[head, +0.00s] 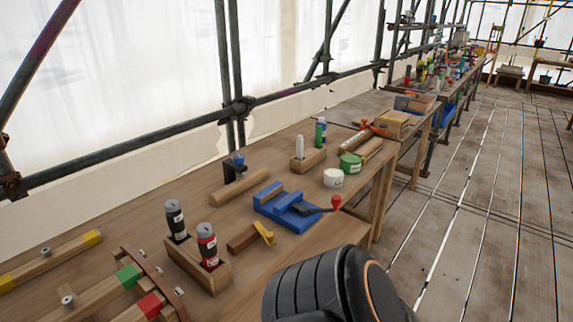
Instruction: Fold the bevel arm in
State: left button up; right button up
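What looks like the bevel (243,238) is a short brown wooden piece lying on the bench in the head view. A yellow arm (265,233) stands out at an angle from its right end, so it looks unfolded. It lies just right of a wooden holder. Neither of my grippers is in view. A black rounded link of my own arm fills the bottom centre and right, in front of the bench edge.
The wooden holder (186,262) carries a dark bottle (175,219) and a red-banded bottle (207,246). A blue vise (287,207) with a red-knobbed handle (335,202) sits behind the bevel. A wooden bar (239,188) lies farther back. Clamped wooden pieces (132,275) lie at left.

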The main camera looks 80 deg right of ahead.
aim_at(269, 238)
jog(key=z, duration=2.35)
